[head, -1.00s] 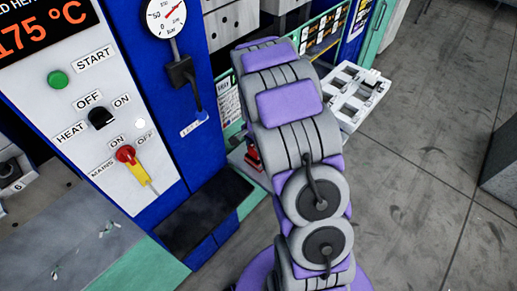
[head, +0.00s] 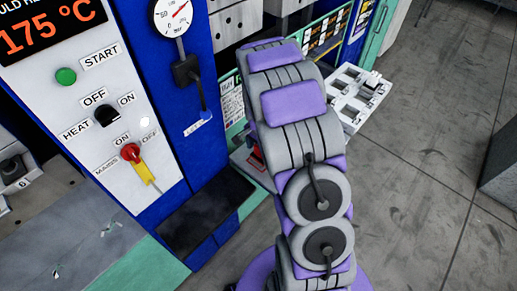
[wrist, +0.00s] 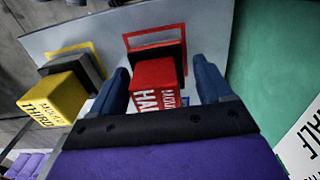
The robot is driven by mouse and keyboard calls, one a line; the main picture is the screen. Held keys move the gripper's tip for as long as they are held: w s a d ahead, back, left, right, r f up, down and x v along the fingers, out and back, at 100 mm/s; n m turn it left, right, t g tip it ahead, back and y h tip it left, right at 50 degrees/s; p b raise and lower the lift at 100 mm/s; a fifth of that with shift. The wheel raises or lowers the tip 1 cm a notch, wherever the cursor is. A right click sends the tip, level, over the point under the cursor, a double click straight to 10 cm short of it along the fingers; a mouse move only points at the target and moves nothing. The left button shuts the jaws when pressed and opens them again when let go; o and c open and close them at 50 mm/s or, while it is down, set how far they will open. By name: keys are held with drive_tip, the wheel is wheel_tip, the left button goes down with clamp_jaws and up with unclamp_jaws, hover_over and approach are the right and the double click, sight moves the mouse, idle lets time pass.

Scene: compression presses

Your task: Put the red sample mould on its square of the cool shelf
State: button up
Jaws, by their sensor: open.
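The red sample mould (wrist: 153,82), with white lettering and a dark part at its far end, is in the middle of the wrist view. My gripper (wrist: 162,72) is open, with one dark blue finger on each side of the mould. A gap shows beside the right finger; the left finger is very near the mould. A red square outline (wrist: 154,34) on the pale grey shelf (wrist: 205,28) shows just beyond and around the dark part. I cannot tell whether the mould lies fully inside it. In the head view, my arm hides the gripper; a bit of red (head: 256,156) shows beside the arm.
A yellow mould (wrist: 62,92) stands left of my gripper, by a yellow outline (wrist: 72,48). A green panel (wrist: 262,75) is close on the right.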

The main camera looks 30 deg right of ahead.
drive_tip(key=r, duration=0.1)
drive_tip(key=d+r, duration=0.1)
drive_tip(key=r, duration=0.1)
drive_tip(key=d+r+p, duration=0.1)
drive_tip(key=r, duration=0.1)
drive_tip(key=shift+w+r, duration=0.1)
drive_tip(key=r, duration=0.2)
drive_tip(key=a+r, duration=0.1)
drive_tip(key=r, duration=0.1)
drive_tip(key=r+p, duration=0.1)
drive_tip(key=r, duration=0.1)
drive_tip(key=shift+a, duration=0.35)
drive_tip(key=s+a+r+n+g, duration=0.1)
drive_tip(key=s+a+r+n, duration=0.4)
drive_tip(key=s, duration=0.4)
drive_tip(key=s+a+r+n, duration=0.3)
drive_tip(key=s+a+r, duration=0.35)
drive_tip(key=s, duration=0.35)
drive_tip(key=s+a+r+n, duration=0.1)
drive_tip(key=s+n, duration=0.5)
drive_tip(key=s, duration=0.7)
drive_tip(key=shift+s+a+r+g, duration=0.2)
drive_tip(key=shift+a+r+g, duration=0.15)
drive_tip(key=shift+a, duration=0.35)
